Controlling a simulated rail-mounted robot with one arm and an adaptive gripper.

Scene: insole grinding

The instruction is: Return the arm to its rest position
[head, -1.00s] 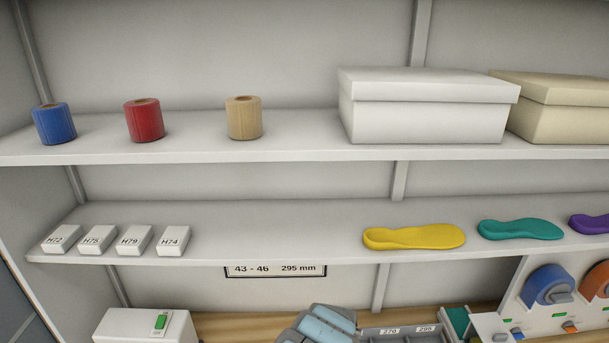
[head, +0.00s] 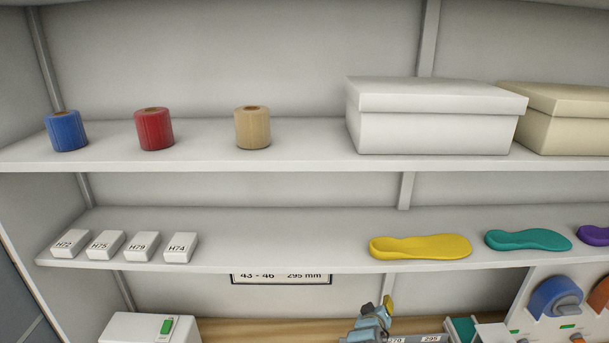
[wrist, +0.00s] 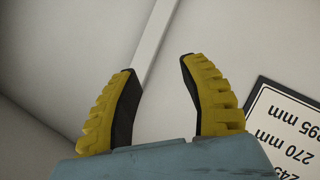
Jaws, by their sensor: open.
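My gripper (head: 388,304) shows at the bottom of the head view, right of centre, below the lower shelf. It points up, with a yellow fingertip visible and my blue-grey wrist below it. In the wrist view my gripper (wrist: 157,78) has its two yellow, black-padded fingers wide apart, with nothing between them. Behind the fingers is a pale wall with a light strip. Most of my arm is out of the picture.
The lower shelf (head: 300,262) bears a yellow insole (head: 420,247), a teal insole (head: 528,240) and small white boxes. A size sign (wrist: 285,130) appears upside down at the wrist view's right. A white switch box (head: 140,328) stands bottom left; coloured knobs (head: 555,297) are at right.

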